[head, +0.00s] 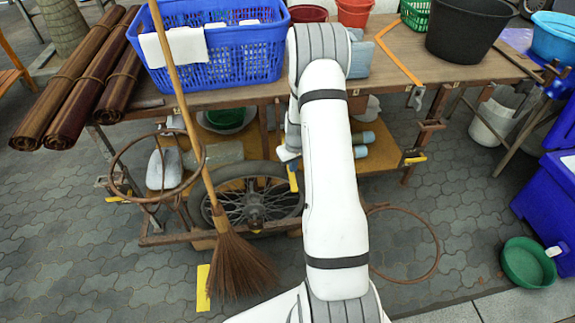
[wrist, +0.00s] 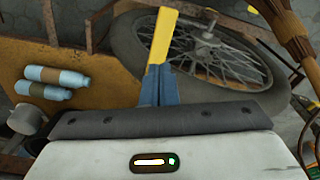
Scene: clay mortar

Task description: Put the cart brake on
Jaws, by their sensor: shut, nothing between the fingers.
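The cart (head: 265,93) is a wooden table-like frame with a lower shelf and a spoked wheel (head: 250,203); the wheel also shows in the wrist view (wrist: 200,45). My gripper (head: 293,181) hangs in front of the lower shelf, above and right of the wheel hub. A yellow plate (head: 203,288) sits low near the broom head. I cannot tell which part is the brake. My arm hides the cart's middle.
A broom (head: 180,95) leans in front of the cart. Blue bottles (head: 362,138) lie on the shelf. A blue basket (head: 225,55) is on top. A green basin (head: 527,262) is at right. Front left paving is clear.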

